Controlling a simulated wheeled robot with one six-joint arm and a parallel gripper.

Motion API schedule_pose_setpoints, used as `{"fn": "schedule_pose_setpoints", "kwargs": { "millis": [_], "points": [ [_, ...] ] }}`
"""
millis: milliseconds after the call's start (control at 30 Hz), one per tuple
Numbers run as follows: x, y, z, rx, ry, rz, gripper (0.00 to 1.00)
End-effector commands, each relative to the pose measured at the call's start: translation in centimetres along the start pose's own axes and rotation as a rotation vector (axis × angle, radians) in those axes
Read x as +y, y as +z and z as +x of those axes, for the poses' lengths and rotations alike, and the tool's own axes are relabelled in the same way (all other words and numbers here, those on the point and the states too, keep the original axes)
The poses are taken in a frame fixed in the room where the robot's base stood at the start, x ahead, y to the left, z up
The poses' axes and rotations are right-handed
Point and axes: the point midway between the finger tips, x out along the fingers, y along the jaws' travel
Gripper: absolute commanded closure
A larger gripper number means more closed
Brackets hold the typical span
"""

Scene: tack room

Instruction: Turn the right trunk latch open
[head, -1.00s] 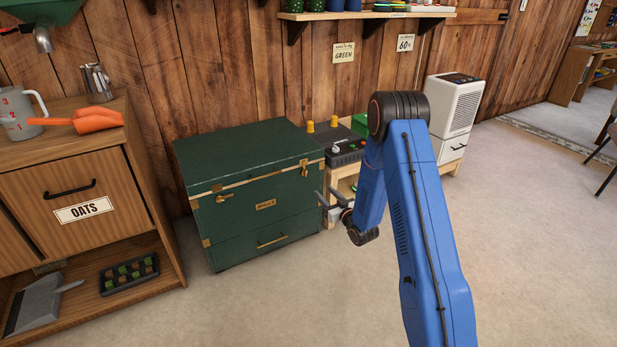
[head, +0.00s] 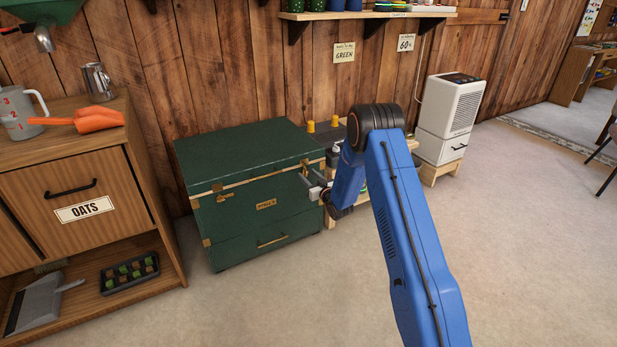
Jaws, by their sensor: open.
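The dark green trunk (head: 235,240) stands shut against the wooden wall, with brass corners and a brass strip under its lid. Its left latch (head: 225,196) shows as a small brass piece. The right latch, near the front's upper right corner, is hard to make out close to my gripper. My gripper (head: 308,184) is open, its two grey fingers pointing left at the trunk's upper right front. No object shows between the fingers. Whether they touch the latch or are apart from it cannot be told at this size.
A wooden cabinet (head: 140,215) labelled OATS stands to the left. A low table behind my arm holds yellow-orange items (head: 311,126). A white appliance (head: 455,105) stands further right. The floor (head: 530,250) at the right is clear.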

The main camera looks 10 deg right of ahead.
Motion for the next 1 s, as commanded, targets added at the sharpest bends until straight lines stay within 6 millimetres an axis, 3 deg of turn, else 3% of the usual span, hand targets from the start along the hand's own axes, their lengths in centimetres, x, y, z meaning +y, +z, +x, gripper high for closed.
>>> {"fn": "schedule_pose_setpoints", "kwargs": {
  "millis": [333,500,1000],
  "points": [
    [0.01,0.04,0.33,-0.001,0.0,0.0,0.55],
    [0.01,0.03,0.32,-0.001,0.0,0.0,0.96],
    [0.05,0.04,0.31,-0.001,0.0,0.106,0.95]
  ]
}}
